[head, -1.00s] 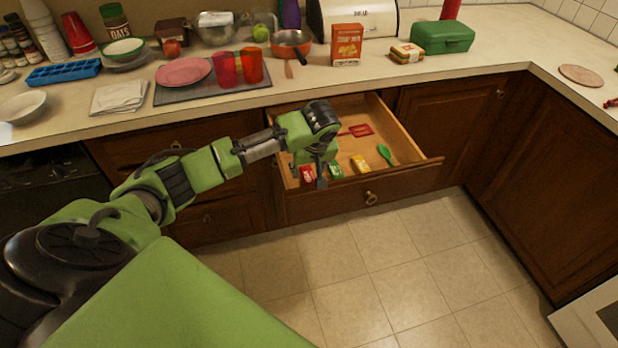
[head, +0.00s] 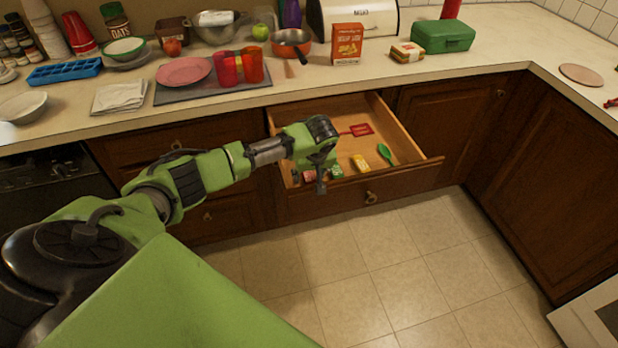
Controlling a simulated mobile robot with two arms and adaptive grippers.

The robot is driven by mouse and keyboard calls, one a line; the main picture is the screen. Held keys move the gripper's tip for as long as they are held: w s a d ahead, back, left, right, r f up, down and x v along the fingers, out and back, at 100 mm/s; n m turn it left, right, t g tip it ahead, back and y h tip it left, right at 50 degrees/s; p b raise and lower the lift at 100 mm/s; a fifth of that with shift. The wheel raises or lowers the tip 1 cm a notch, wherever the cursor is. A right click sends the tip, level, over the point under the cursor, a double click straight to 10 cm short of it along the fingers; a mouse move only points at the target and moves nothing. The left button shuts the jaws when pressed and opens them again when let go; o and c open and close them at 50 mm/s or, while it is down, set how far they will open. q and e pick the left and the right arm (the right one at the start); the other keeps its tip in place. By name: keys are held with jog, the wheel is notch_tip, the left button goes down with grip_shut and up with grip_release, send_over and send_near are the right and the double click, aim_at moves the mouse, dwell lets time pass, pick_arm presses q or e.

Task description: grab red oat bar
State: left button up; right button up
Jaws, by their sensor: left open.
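The open wooden drawer (head: 408,147) holds several small packets. The red oat bar (head: 309,176) lies near its front left and shows only in part, because my left gripper covers some of it. My left gripper (head: 308,183) points down into the drawer, open, with its fingers around or just above the red bar; I cannot tell if they touch it. A green packet (head: 337,171) lies just to the right, close to a finger. My right gripper is not in view.
A yellow packet (head: 360,162), a green spoon (head: 385,153) and a red flat utensil (head: 361,130) lie farther right and back in the drawer. The drawer's front panel (head: 410,180) stands close to my gripper. The counter above is cluttered; the floor is clear.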

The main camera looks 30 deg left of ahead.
pick_arm(q)
jog(key=shift+f+p, duration=0.2)
jog(key=shift+p, duration=0.1)
jog(key=shift+s, duration=0.1)
jog(key=c, duration=1.1)
